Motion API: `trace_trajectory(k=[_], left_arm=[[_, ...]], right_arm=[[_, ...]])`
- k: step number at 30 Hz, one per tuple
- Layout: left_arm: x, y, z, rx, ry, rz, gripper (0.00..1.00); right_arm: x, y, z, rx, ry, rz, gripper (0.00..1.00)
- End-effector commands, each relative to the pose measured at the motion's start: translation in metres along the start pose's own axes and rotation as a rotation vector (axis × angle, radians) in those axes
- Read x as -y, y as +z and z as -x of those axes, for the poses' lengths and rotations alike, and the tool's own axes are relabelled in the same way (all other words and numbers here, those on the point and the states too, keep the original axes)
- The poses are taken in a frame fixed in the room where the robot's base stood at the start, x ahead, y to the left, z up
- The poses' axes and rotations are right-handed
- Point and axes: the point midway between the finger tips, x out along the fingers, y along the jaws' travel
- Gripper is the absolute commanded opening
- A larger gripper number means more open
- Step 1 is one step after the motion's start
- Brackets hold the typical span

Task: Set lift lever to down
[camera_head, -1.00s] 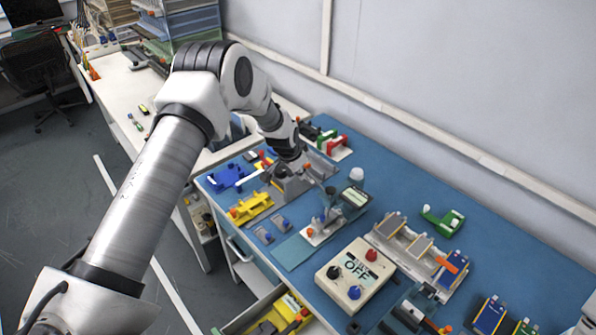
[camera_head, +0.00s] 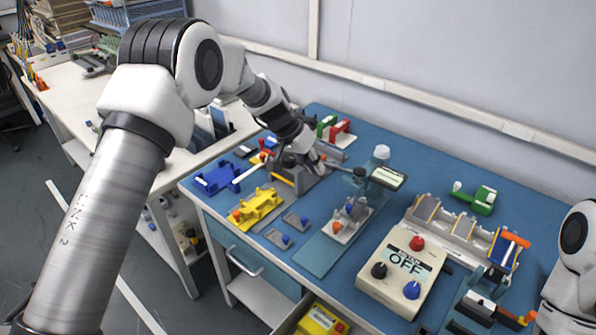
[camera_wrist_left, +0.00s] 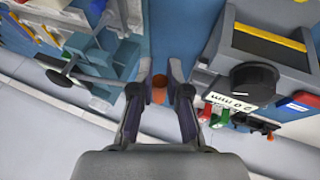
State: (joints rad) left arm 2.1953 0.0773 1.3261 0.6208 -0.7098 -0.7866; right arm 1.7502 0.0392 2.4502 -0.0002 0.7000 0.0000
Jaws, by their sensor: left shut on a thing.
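My left gripper (camera_head: 322,160) reaches down at the grey fixture (camera_head: 286,180) near the back left of the blue mat. In the left wrist view, the fingers (camera_wrist_left: 159,84) are closed around an orange-brown knob (camera_wrist_left: 159,95), apparently the lift lever's end. The lever's shaft and its tilt are hidden by the gripper. The fixture beside it has a black dial (camera_wrist_left: 254,82), a "20 mm" label (camera_wrist_left: 232,101) and a yellow strip (camera_wrist_left: 270,40). My right arm shows at the right edge of the head view; its gripper cannot be made out.
A cream box reading "OFF" (camera_head: 394,287) with red, black and blue knobs stands at front centre. A yellow fixture (camera_head: 256,207) and a blue one (camera_head: 214,179) lie left. A grey rack (camera_head: 446,228) and green part (camera_head: 484,201) are right. The mat's back right is clear.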

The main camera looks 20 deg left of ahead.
Motion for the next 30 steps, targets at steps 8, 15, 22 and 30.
trace_trajectory(k=[8,15,22,30], left_arm=[[0.004,0.004,-0.014,-0.007,0.151,0.065,0.00],[0.003,0.006,-0.016,-0.006,0.209,0.088,0.00],[0.003,0.006,-0.016,-0.004,0.219,0.092,0.00],[0.003,0.007,-0.017,-0.001,0.219,0.092,0.27]], right_arm=[[0.000,0.000,-0.030,0.000,0.000,-0.001,0.40],[0.000,0.000,-0.036,0.000,0.000,-0.001,0.40],[0.000,0.000,-0.036,0.000,0.000,-0.001,0.40],[0.000,0.000,-0.037,0.000,0.000,-0.001,0.40]])
